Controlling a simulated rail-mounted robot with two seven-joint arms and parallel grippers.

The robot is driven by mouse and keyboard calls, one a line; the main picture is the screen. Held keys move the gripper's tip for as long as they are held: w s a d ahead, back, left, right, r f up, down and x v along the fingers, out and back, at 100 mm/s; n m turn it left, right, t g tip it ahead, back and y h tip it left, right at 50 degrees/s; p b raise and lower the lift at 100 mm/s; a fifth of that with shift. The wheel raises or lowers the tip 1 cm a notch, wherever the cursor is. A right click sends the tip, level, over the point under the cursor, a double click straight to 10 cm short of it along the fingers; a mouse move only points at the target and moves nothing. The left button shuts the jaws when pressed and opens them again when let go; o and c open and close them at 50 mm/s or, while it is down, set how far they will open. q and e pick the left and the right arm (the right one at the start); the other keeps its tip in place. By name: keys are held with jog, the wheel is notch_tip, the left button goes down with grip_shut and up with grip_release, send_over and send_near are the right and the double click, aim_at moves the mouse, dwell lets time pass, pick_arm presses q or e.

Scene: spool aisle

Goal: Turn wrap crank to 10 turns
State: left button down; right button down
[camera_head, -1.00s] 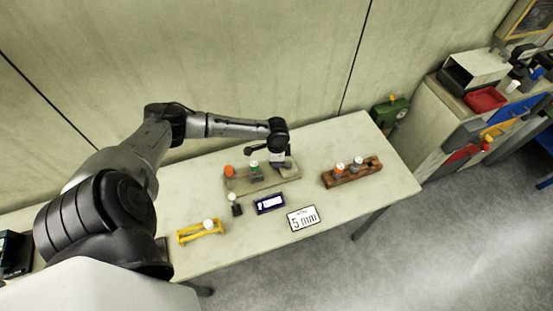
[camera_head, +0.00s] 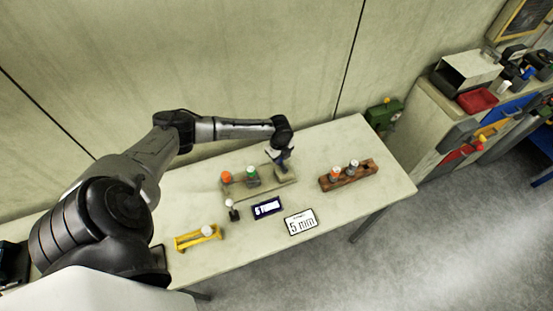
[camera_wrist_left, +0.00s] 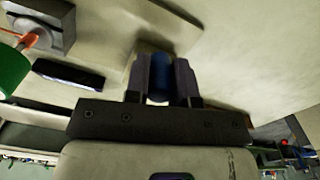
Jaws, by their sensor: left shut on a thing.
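The winding fixture (camera_head: 270,183) is a beige base on the table with an orange spool (camera_head: 226,177) and a green spool (camera_head: 251,176) at its left. My left gripper (camera_head: 281,158) is over its right end. In the left wrist view its two fingers are shut on the blue crank handle (camera_wrist_left: 160,68). The rest of the crank is mostly hidden by the gripper. A small dark display (camera_head: 267,207) in front of the fixture seems to begin with a 5; the rest is too small to read surely. My right gripper is not in view.
A white card (camera_head: 301,222) reads 5 mm. A wooden rack (camera_head: 348,176) with two white-topped pieces stands right of the fixture. A yellow holder (camera_head: 198,238) and a small dark stand with a white ball (camera_head: 232,209) are at the left. The table's right end is clear.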

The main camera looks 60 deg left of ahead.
pick_arm(q)
jog(key=m, duration=0.2)
jog(key=w+m, duration=0.1)
jog(key=w+m+b, duration=0.1)
jog(key=m, duration=0.1)
jog(key=shift+w+d+m, duration=0.15)
jog(key=shift+d+m, duration=0.15)
jog(key=shift+d, duration=0.1)
jog(key=m, duration=0.1)
jog(key=w+d+m, duration=0.1)
jog(key=m, duration=0.3)
jog(key=shift+w+d+r+b, duration=0.15)
jog(key=shift+w+d+b, duration=0.1)
jog(key=shift+b, duration=0.15)
jog(key=m, duration=0.2)
jog(key=d+m, duration=0.1)
jog(key=m, duration=0.1)
jog(key=d+m, duration=0.1)
jog(key=shift+w+m, duration=0.25)
jog(key=shift+m, duration=0.15)
jog(key=shift+d+m, duration=0.4)
jog(key=shift+m, duration=0.8)
jog(key=shift+s+d+m+b, duration=0.1)
jog(key=shift+d+m+b, duration=0.15)
jog(key=shift+m, duration=0.35)
jog(key=c, duration=1)
grip_release()
